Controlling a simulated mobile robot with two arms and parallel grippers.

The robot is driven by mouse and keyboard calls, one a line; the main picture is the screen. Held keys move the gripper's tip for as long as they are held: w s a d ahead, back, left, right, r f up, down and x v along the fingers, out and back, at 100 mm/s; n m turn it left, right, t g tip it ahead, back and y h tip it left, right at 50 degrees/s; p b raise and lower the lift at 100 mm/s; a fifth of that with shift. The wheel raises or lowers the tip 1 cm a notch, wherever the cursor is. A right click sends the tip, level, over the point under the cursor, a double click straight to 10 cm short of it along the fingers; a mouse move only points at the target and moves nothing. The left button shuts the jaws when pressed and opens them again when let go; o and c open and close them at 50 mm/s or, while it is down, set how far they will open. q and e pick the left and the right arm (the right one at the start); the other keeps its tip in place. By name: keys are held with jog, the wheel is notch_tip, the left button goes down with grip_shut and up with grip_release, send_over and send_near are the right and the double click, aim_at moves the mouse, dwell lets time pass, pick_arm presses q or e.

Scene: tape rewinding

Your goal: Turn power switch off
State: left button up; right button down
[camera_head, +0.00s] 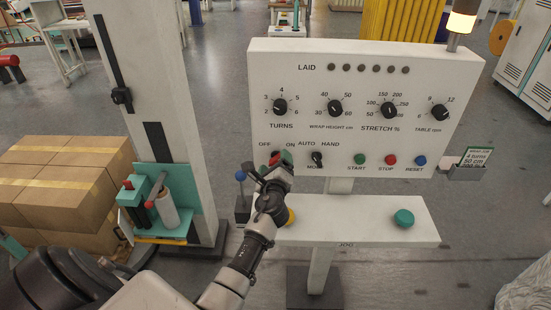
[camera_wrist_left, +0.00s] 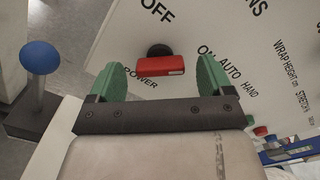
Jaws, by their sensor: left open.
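The power switch is a red lever between the OFF and ON labels on the white control panel (camera_head: 300,88). In the left wrist view the red power switch (camera_wrist_left: 160,66) lies between the two green fingers, apart from both. My left gripper (camera_head: 275,167) is at the panel's lower left, in front of the switch, and hides part of it. It also shows in the left wrist view (camera_wrist_left: 159,82), open. In the head view the red of the switch shows just above the fingers. Which way the lever points is hard to tell. My right gripper is not in view.
Right of the switch are the auto/hand selector (camera_head: 317,159) and the green start, red stop and blue reset buttons. A blue-knobbed lever (camera_wrist_left: 41,57) stands left of the gripper. A white column stands at left.

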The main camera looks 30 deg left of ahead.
pick_arm(q)
jog(key=shift+x, duration=1)
jog(key=c, duration=0.9)
